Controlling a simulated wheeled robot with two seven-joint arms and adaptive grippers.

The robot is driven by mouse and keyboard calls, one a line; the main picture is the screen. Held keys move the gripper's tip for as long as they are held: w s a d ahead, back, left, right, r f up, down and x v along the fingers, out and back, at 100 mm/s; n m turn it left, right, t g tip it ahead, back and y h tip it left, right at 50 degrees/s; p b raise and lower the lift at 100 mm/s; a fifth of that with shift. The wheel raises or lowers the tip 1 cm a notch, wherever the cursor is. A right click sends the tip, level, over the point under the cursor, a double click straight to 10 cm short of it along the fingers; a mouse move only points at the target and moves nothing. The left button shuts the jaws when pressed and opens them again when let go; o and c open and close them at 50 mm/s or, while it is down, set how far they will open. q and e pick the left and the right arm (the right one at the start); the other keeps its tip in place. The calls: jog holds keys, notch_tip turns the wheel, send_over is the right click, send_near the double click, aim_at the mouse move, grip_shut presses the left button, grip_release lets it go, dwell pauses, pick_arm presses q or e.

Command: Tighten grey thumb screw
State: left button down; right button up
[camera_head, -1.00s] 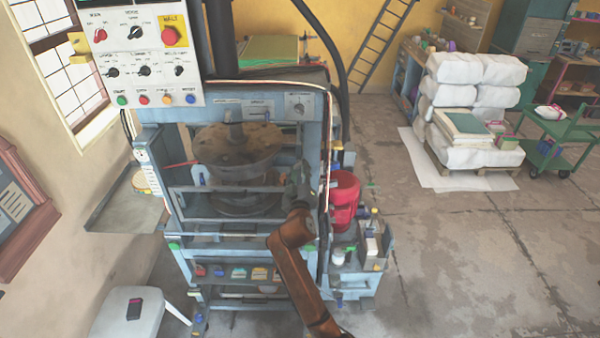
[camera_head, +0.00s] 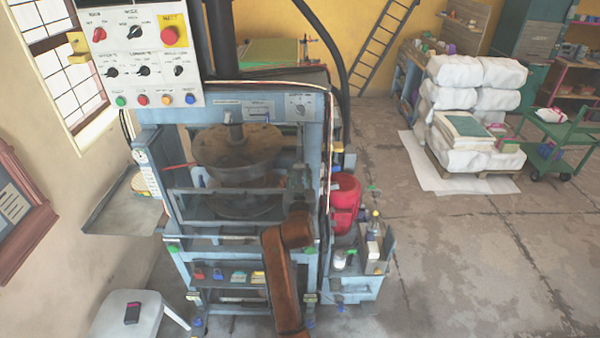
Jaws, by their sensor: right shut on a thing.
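My right gripper (camera_head: 300,180) is at the right upright of the blue press frame (camera_head: 155,188), at the end of my brown arm. It is small, dark and partly lost against the frame. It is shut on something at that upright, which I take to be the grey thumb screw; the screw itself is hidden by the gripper. Inside the press, a round brown metal plate (camera_head: 237,147) hangs above a lower round part, behind a grey crossbar. My left gripper is not in view.
A control panel (camera_head: 143,52) hangs at the upper left. A red container (camera_head: 345,195) and a side tray with bottles (camera_head: 372,245) stand close right of the press. A white stool (camera_head: 125,315) is at the lower left.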

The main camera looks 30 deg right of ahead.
dwell(0.5)
jog(key=o, duration=1.2)
jog(key=shift+c, duration=0.2)
notch_tip(320, 180, up, 10)
